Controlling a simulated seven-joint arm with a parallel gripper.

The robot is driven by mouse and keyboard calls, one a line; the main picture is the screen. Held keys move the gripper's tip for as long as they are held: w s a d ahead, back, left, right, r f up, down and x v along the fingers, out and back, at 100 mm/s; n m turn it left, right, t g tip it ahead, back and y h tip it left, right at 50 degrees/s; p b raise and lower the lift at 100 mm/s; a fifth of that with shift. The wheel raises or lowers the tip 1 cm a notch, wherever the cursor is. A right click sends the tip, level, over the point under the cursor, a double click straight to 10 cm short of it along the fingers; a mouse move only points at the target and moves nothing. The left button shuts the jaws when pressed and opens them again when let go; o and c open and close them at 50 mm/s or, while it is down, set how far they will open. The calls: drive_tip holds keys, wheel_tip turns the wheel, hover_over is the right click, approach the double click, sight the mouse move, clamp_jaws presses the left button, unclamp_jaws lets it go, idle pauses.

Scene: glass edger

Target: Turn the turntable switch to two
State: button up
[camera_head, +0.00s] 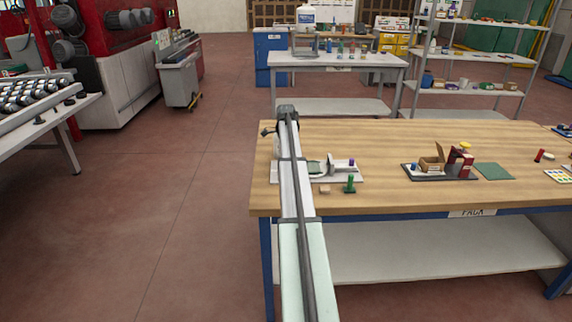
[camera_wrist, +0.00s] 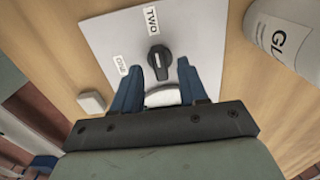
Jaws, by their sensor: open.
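The turntable switch is a black rotary knob (camera_wrist: 160,62) on a light grey plate (camera_wrist: 105,42) in the wrist view. A label TWO (camera_wrist: 152,20) lies just above the knob and a label ONE (camera_wrist: 120,67) lies to its left. The knob's long grip runs nearly up and down the picture, with its upper end towards TWO. My gripper (camera_wrist: 160,74) is open, its two blue fingers on either side of the knob's lower end. I cannot tell whether they touch it. In the head view my arm hides the switch and the fingers.
A white bottle or tub (camera_wrist: 285,38) with lettering stands close on the right in the wrist view. A small whitish block (camera_wrist: 92,102) lies at the left. In the head view, the wooden workbench (camera_head: 400,140) carries a green peg (camera_head: 349,185) and a cardboard box (camera_head: 432,160).

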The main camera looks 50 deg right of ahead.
wheel_tip(320, 180, up, 12)
idle(0.4)
idle(0.5)
